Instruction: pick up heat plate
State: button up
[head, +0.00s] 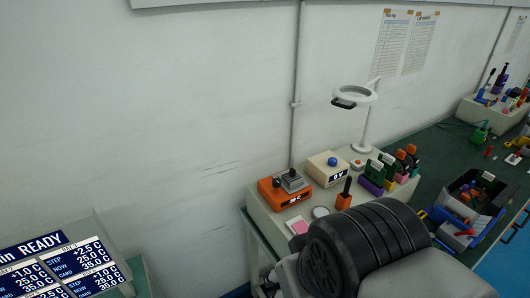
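An orange box with a lit display and a grey metal block on top, which looks like the heat plate (272,197), sits at the left end of the light bench top beside the wall. It stands upright and nothing holds it. My gripper is not in view. A dark ribbed part of my arm fills the lower middle of the picture and hides part of the bench front.
A cream box with a display (325,172) stands right of the orange one. A white ring lamp (367,98) rises behind. A pink pad (298,227) and an orange holder (343,202) lie in front. A dark bin (474,204) stands right. A screen panel (72,268) is lower left.

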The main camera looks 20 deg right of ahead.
aim_at(290, 178)
jog(key=i+j+z, duration=0.2)
jog(key=i+j, duration=0.15)
jog(key=i, duration=0.2)
jog(key=i+j+z, duration=0.2)
jog(key=i+j, duration=0.2)
jog(key=i, duration=0.1)
